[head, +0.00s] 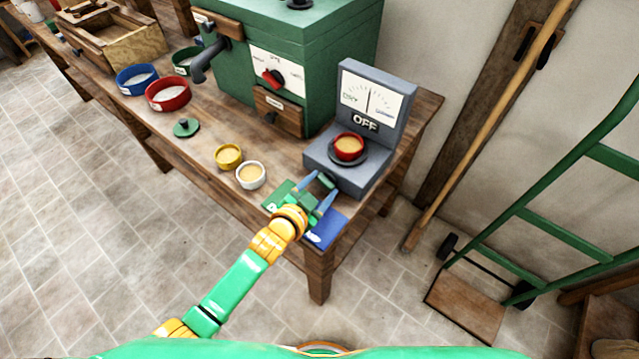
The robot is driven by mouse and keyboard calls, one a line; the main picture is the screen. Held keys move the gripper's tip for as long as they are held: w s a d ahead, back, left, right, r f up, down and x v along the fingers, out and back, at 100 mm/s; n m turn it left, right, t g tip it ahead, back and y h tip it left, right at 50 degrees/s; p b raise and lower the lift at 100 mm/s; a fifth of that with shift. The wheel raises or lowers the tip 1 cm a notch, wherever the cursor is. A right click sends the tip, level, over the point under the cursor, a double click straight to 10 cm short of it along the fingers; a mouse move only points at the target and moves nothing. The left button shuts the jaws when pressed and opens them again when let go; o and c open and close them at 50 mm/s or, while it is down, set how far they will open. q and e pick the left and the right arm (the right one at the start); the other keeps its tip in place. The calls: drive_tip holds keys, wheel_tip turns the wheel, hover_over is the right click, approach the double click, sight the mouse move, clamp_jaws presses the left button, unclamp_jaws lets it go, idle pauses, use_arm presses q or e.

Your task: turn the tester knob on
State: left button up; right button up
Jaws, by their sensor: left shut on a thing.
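The grey tester (378,105) stands at the right end of the bench. Its upright panel has a dial with a needle near the middle and a sign reading OFF. A red cup (348,147) of pale meal sits on the dark round plate of its base. The dark tester knob (326,180) is on the front of the base, partly hidden by my gripper. My left gripper (323,184) is shut on the knob, with one blue finger on each side. My right gripper is out of view.
A yellow cup (228,156) and a white cup (250,175) stand left of my gripper. Green and blue cards (328,230) lie beneath it. The green mill (290,45) stands behind, with red (168,95) and blue bowls farther left. A green hand truck (530,215) stands right.

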use_arm(q)
drive_tip(key=shift+s+d+f+m+t+y+b, duration=0.15)
drive_tip(key=shift+m+t+y+b, duration=0.15)
drive_tip(key=shift+m, duration=0.4)
drive_tip(key=o, duration=1.4)
drive_tip(key=p+v, duration=0.1)
drive_tip(key=v, duration=0.6)
drive_tip(key=shift+s, duration=0.1)
drive_tip(key=shift+c, duration=0.3)
